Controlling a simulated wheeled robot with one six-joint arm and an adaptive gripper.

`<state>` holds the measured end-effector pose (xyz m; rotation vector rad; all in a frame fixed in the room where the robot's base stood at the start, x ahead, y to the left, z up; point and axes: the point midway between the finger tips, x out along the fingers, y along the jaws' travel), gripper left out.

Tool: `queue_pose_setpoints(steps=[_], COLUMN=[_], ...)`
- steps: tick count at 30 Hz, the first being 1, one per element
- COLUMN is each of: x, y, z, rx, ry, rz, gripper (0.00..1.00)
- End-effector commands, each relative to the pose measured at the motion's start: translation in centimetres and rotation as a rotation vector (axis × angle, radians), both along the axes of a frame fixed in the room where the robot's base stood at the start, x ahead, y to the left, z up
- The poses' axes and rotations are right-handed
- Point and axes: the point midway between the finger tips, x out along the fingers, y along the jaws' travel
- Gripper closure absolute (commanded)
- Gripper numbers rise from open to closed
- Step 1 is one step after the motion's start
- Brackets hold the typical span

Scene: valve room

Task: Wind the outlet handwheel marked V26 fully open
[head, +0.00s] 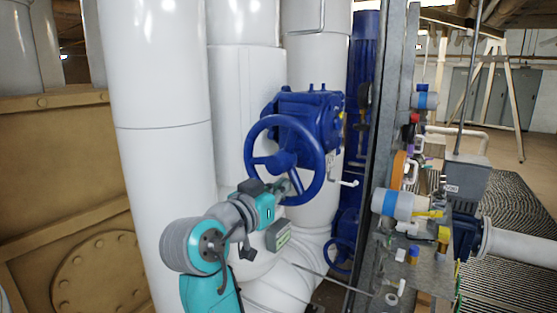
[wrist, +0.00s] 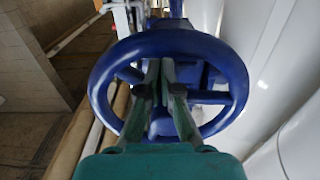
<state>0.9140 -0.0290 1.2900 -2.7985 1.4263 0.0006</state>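The blue handwheel (head: 318,148) is mounted on a blue valve gearbox (head: 310,112) in front of white pipes. It fills the middle of the wrist view (wrist: 105,85), with its spokes and hub partly behind my fingers. My gripper (head: 286,190) is at the wheel's lower part in the head view. In the wrist view its two fingers (wrist: 161,68) reach across the lower rim toward the hub, with a narrow gap between them. I cannot tell whether they press on a spoke or the rim. No V26 marking is readable.
A small grey-green box (head: 278,236) sits below the wheel, close to my arm. A grey steel post (head: 377,140) and a cluttered bench (head: 400,275) stand further right. White pipes (head: 160,110) crowd the left.

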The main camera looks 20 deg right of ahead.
Motion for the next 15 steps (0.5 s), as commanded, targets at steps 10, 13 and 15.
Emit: queue_pose_setpoints(steps=[10,13,15], x=[-0.3,-0.7,-1.1], y=[-0.2,-0.6,-0.8], z=[0.1,0.3,0.5], rx=[0.0,0.0,0.0], ry=[-0.001,-0.003,-0.003], rz=[-0.002,-0.003,-0.003], gripper=[1.0,1.0,1.0])
